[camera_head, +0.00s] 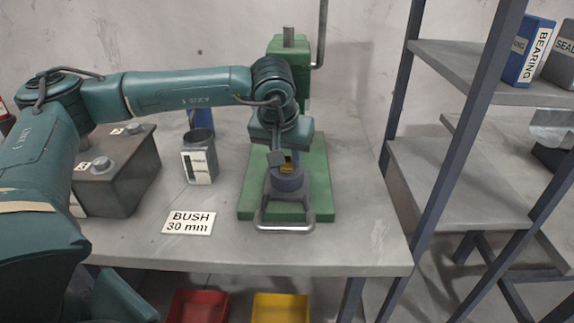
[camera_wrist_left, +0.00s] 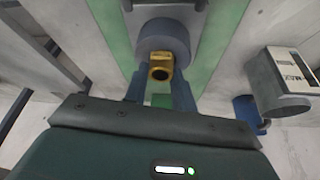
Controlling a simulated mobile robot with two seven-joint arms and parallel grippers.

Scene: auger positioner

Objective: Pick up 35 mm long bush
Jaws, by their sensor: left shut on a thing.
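A small yellow bush (camera_head: 287,169) with a dark bore sits at the grey round fixture (camera_head: 287,183) on the green press base. It also shows in the wrist view (camera_wrist_left: 160,68), between the two fingers. My left gripper (camera_head: 286,156) reaches down over the fixture from above and is shut on the bush. Whether the bush still touches the fixture cannot be told. The length of the bush cannot be read. My right gripper is not in view.
The green press (camera_head: 322,170) stands upright behind the gripper, with a metal handle (camera_head: 284,228) in front. A grey labelled container (camera_head: 199,160), a dark box (camera_head: 120,172) and a "BUSH 30 mm" sign (camera_head: 188,222) are to the left. Shelves (camera_head: 455,185) stand right.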

